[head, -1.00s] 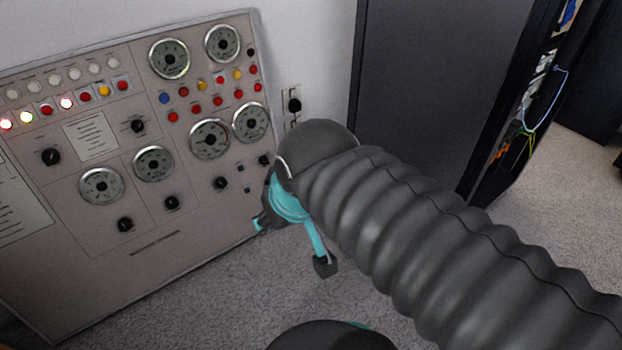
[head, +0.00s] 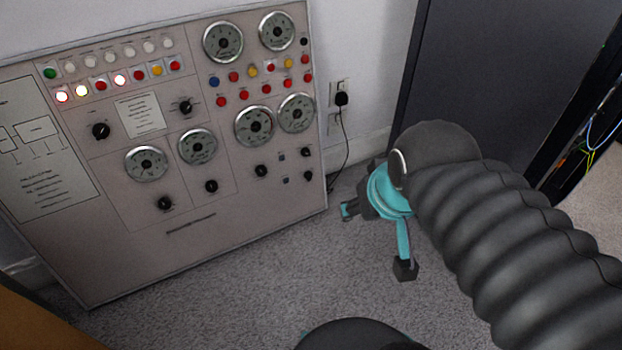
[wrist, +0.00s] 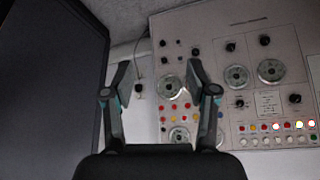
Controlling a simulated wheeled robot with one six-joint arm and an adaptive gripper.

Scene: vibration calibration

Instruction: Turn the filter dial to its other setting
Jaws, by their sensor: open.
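The filter dial cannot be told apart, since the labels are too small to read. The grey control panel (head: 120,262) carries several small black dials, among them an upper left one (head: 101,131), an upper middle one (head: 186,107) and lower ones (head: 165,203), (head: 212,186), (head: 261,171). My gripper (head: 348,209) is just right of the panel's lower right edge in the head view, apart from every dial. In the wrist view my gripper (wrist: 160,72) is open and empty, its fingers spread in front of the panel (wrist: 217,30), which appears upside down.
A dark cabinet (head: 480,80) stands right of the panel. A wall outlet with a black plug (head: 341,98) and hanging cord is between them. Grey carpet (head: 250,270) lies clear in front. A brown edge (head: 35,315) shows at lower left.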

